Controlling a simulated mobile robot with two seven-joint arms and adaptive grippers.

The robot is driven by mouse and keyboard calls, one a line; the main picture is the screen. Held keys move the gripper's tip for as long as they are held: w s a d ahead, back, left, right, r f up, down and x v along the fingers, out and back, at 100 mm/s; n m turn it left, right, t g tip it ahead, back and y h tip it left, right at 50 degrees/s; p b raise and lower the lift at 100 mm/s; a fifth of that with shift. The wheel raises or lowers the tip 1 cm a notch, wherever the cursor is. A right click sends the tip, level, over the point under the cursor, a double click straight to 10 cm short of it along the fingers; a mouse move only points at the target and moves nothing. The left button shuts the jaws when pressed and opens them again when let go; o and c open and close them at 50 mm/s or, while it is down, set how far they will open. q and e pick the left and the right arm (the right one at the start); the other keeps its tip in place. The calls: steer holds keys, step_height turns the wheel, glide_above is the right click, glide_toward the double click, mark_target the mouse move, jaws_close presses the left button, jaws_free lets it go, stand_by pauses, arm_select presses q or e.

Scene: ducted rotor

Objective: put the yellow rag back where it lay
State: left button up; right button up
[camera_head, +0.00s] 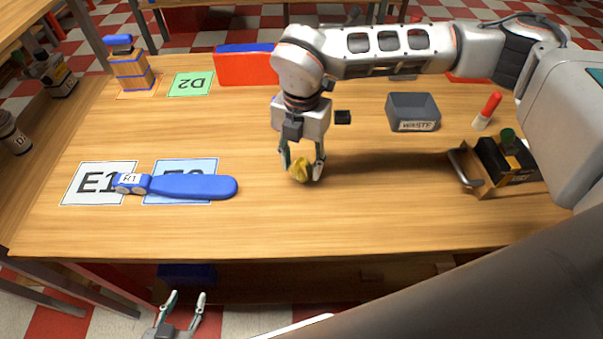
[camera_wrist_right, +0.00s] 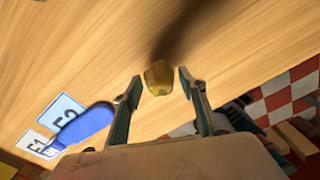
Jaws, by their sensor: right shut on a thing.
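The yellow rag (camera_head: 300,170) is a small crumpled lump near the middle of the table. My right gripper (camera_head: 302,176) points down and is shut on it. In the right wrist view the rag (camera_wrist_right: 158,78) sits between the fingertips (camera_wrist_right: 158,76), with bare wood beyond it. I cannot tell whether the rag touches the table top or hangs just above it. My left gripper (camera_head: 187,298) is empty and open, low in the head view in front of the table's front edge.
A blue paddle-shaped part (camera_head: 190,186) lies left over the E1 card (camera_head: 85,190) and a blue card (camera_head: 190,165). The front middle is clear.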

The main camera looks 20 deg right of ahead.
mark_target(302, 175)
steer(key=shift+f, duration=2.1)
steer(key=shift+f, duration=0.1)
steer(key=shift+f, duration=0.15)
steer(key=o, duration=1.1)
step_height(302, 175, up, 12)
steer(key=shift+w+r, duration=0.15)
steer(key=shift+r, duration=0.1)
